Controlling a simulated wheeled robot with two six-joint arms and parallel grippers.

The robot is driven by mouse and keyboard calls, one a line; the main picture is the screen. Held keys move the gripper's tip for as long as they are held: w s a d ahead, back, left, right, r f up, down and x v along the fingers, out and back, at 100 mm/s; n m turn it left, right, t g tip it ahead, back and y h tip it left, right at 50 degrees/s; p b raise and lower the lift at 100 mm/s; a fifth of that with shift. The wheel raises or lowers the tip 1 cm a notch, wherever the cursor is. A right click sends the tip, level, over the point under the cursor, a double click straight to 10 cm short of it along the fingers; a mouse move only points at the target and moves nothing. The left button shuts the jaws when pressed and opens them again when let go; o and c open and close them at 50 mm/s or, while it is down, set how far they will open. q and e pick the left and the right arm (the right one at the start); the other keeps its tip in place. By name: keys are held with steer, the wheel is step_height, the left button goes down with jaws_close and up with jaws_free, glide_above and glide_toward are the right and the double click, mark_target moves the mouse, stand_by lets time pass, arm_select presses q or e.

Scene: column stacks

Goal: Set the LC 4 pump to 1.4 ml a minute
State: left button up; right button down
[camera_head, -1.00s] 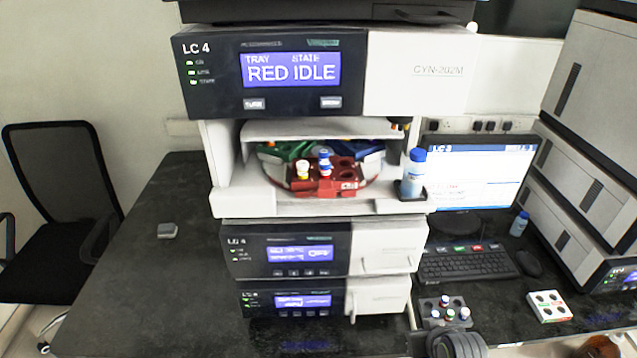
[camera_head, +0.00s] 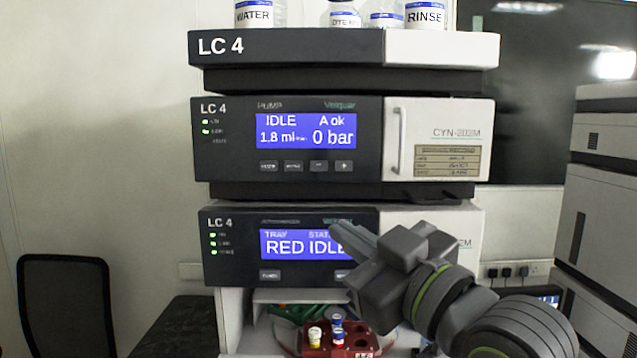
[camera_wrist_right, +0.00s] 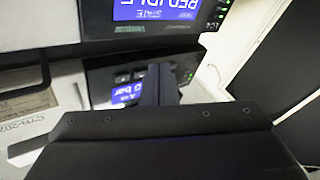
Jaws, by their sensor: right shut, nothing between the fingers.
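The LC 4 pump (camera_head: 230,160) is the middle-height module in the head view. Its blue display (camera_head: 306,131) reads IDLE, A ok, 1.8 ml/min and 0 bar. Below the display is a row of buttons, with a minus button (camera_head: 319,166) and a plus button (camera_head: 344,166) at the right. My right gripper (camera_head: 340,232) is shut and empty, in front of the autosampler below the pump and apart from the buttons. In the upside-down wrist view the shut fingers (camera_wrist_right: 158,75) overlap the pump's front, hiding part of its display (camera_wrist_right: 124,95). My left gripper is out of view.
The autosampler (camera_head: 225,260) under the pump reads RED IDLE, partly covered by my right arm. A red vial tray (camera_head: 320,343) sits below it. Bottles, one labelled RINSE (camera_head: 425,15), stand on top of the stack. The pump's white door has a handle (camera_head: 397,140).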

mark_target(327, 176)
steer(key=s+a+r+n+y, duration=0.2)
steer(key=s+r+n, duration=0.1)
steer(key=s+r, duration=0.2)
steer(key=shift+a+r+g+y, duration=0.3)
steer(key=shift+a+r+y, duration=0.1)
steer(key=shift+r, duration=0.3)
steer(key=shift+w, duration=0.1)
steer(key=shift+w+p, duration=0.45)
steer(key=shift+w, duration=3.95)
steer(key=shift+w+d, duration=0.1)
steer(key=shift+w, duration=0.3)
